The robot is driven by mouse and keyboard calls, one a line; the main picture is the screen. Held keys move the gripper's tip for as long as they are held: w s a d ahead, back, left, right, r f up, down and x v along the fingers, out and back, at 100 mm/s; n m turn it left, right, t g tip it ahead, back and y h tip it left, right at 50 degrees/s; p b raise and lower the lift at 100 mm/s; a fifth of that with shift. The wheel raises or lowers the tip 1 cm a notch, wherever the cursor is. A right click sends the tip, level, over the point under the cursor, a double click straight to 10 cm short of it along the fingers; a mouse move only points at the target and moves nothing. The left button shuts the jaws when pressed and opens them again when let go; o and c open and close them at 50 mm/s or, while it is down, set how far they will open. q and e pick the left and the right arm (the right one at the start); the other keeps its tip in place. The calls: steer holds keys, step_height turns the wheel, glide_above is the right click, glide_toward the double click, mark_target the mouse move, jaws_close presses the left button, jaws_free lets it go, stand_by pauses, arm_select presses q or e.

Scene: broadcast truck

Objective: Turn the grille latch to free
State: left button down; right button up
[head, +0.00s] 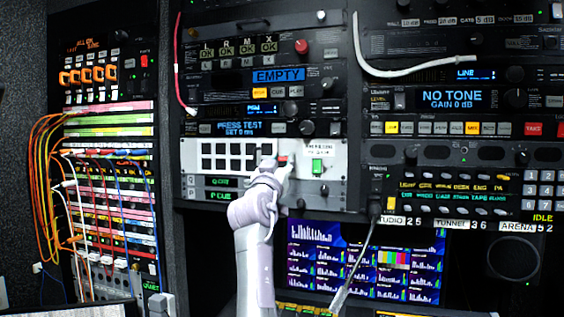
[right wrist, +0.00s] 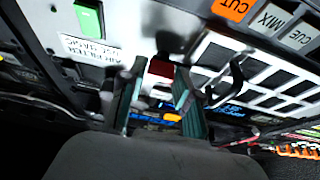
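A white panel (head: 187,158) with rows of black square openings, which looks like the grille, sits in the middle rack. A small red piece (head: 283,159), seemingly the latch, is at its right end. It shows dark red in the right wrist view (right wrist: 160,68). My right gripper (head: 279,165) is at the panel, right over this piece and partly hiding it. In the right wrist view its two fingers (right wrist: 160,80) stand apart with the red piece between or just beyond the tips. Contact cannot be made out. My left gripper is out of view.
A green indicator (head: 317,166) with a label above it sits just right of my gripper. Rack units with knobs and buttons surround the panel. A monitor (head: 365,262) is below.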

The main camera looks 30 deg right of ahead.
jaws_close()
steer(key=m+g+h+b, duration=0.1)
steer(key=m+g+b, duration=0.1)
steer(key=m+b, duration=0.2)
steer(key=shift+m, duration=0.9)
steer(key=m+g+h, duration=0.1)
steer(key=m, duration=0.1)
steer(key=shift+r+m+g, duration=0.1)
steer(key=shift+m+g, duration=0.2)
steer(key=shift+g, duration=0.1)
steer(key=m+g, duration=0.1)
steer(key=m, duration=0.2)
steer(key=shift+r+m+g+p, duration=0.15)
steer(key=shift+m+g+p, duration=0.15)
steer(key=shift+p, duration=0.1)
steer(key=m+g+p, duration=0.1)
steer(key=m, duration=0.1)
steer(key=m+g+p, duration=0.1)
steer(key=m+p, duration=0.1)
steer(key=m, duration=0.1)
steer(key=shift+w+a+r+m+y, duration=0.1)
steer(key=shift+m+y, duration=0.2)
steer(key=m+g+p, duration=0.1)
steer(key=m, duration=0.2)
steer(key=shift+y+p, duration=0.4)
steer(key=shift+m+y+p, duration=0.3)
steer(key=shift+m+p, duration=0.2)
steer(key=shift+m, duration=0.4)
steer(key=shift+f, duration=0.25)
